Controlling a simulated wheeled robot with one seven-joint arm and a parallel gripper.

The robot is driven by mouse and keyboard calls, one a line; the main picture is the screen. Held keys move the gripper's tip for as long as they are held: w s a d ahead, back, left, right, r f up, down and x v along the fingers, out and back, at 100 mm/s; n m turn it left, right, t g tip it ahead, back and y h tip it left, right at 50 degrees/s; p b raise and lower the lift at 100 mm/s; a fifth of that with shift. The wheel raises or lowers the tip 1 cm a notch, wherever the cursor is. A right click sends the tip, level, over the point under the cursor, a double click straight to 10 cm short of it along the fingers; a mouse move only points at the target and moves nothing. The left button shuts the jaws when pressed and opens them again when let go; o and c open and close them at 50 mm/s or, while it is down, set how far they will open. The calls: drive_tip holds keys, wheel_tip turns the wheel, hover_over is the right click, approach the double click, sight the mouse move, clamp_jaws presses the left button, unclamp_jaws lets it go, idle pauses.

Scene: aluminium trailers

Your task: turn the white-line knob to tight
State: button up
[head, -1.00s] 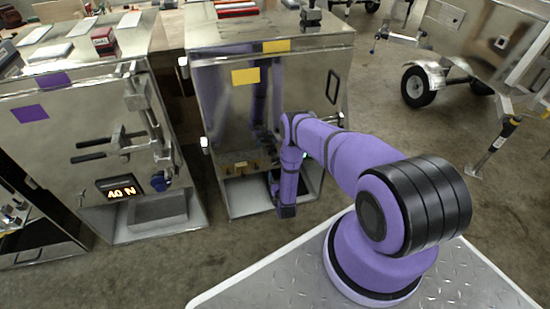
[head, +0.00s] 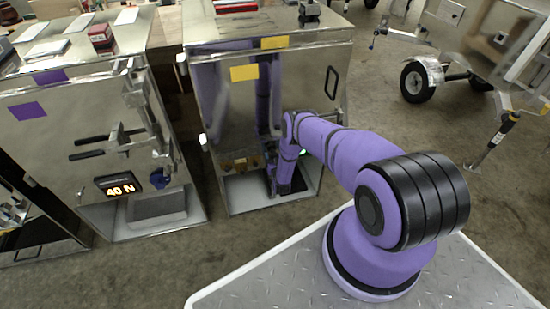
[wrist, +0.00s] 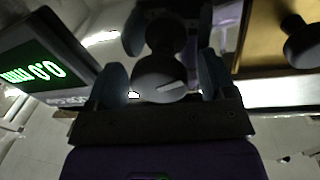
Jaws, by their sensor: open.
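The knob with the white line (wrist: 165,78) is dark and round, with a short pale line slanting slightly across its face. In the wrist view it sits between the two fingers of my gripper (wrist: 164,84). The fingers stand apart, one on each side of it, with no clear contact visible. In the head view my gripper is at the lower front of the middle metal cabinet (head: 222,125), where my own arm largely hides it and I cannot make out the knob.
A green-lit display (wrist: 40,70), seen upside down, stands left of the fingers. Another dark knob (wrist: 302,42) sits on a brass-coloured plate at the right. A second cabinet (head: 70,140), with handles and an orange "40 N" readout (head: 121,189), stands left of the middle one.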

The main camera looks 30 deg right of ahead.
drive_tip(key=c, duration=0.9)
drive_tip(key=shift+m, duration=0.4)
drive_tip(key=m, duration=0.4)
drive_tip(key=shift+d+m, duration=0.1)
drive_tip(key=shift+m, duration=0.2)
drive_tip(key=m+y, duration=0.1)
drive_tip(key=m, duration=0.4)
drive_tip(key=shift+g, duration=0.4)
drive_tip(key=m+y, duration=0.1)
drive_tip(key=m, duration=0.3)
drive_tip(key=shift+s+d+f+m, duration=0.1)
drive_tip(key=shift+m, duration=0.3)
drive_tip(key=m+y, duration=0.1)
drive_tip(key=m, duration=0.4)
drive_tip(key=shift+f, duration=0.1)
